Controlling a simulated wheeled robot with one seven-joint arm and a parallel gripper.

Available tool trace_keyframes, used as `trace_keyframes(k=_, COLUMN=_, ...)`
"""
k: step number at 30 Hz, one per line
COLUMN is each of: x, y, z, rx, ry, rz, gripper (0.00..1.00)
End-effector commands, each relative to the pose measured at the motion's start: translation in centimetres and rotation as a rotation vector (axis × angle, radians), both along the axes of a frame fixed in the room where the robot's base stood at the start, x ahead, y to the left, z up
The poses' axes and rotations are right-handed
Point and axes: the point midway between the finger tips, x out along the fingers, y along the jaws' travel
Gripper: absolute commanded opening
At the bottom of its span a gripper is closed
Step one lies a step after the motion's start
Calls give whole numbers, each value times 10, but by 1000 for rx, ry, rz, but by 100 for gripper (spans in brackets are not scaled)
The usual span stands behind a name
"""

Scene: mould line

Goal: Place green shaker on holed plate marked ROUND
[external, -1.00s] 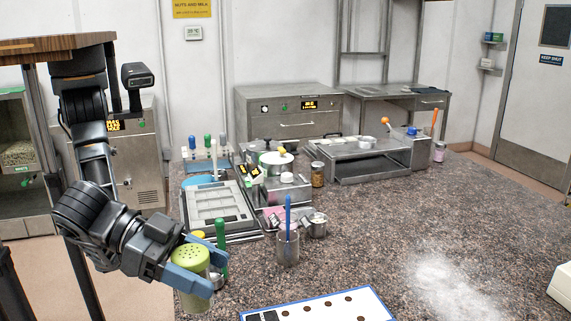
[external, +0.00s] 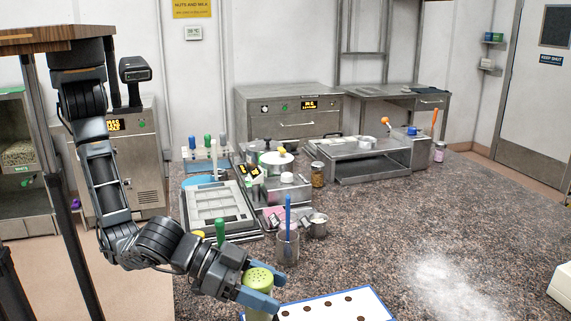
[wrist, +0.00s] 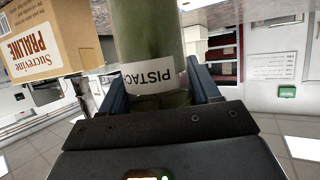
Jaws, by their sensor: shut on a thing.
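The green shaker (external: 259,279) has a light green lid with holes and is held upright between the blue fingers of my gripper (external: 262,294). In the wrist view the shaker (wrist: 150,40) fills the gap between the fingers, with a label reading "PISTAC" in part. My gripper is shut on it. A white plate with a blue edge and dark round holes (external: 337,305) lies at the front of the counter, just right of the shaker. The shaker and gripper cover its left end. I cannot read any ROUND mark on it.
A metal cup with a blue tool (external: 287,245) stands behind the plate, with a small metal pot (external: 318,226) beside it. A grey moulded tray (external: 217,207) lies further left. The speckled counter (external: 400,215) is free to the right, with white powder (external: 445,283).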

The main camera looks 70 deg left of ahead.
Motion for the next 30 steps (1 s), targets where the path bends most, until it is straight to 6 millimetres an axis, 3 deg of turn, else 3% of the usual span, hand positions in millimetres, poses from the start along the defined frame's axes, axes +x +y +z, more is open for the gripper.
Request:
trace_keyframes(k=13, x=0, y=0, z=-12, rx=-1, ry=-1, rz=-1, gripper=27)
trace_keyframes(k=14, x=0, y=0, z=-12, rx=-1, ry=-1, rz=-1, gripper=62)
trace_keyframes(k=15, x=0, y=0, z=-11, rx=-1, ry=-1, rz=-1, gripper=66)
trace_keyframes(k=22, x=0, y=0, z=-11, rx=-1, ry=-1, rz=-1, gripper=87)
trace_keyframes(k=30, x=-1, y=-1, z=-8, rx=-1, ry=-1, rz=-1, gripper=87)
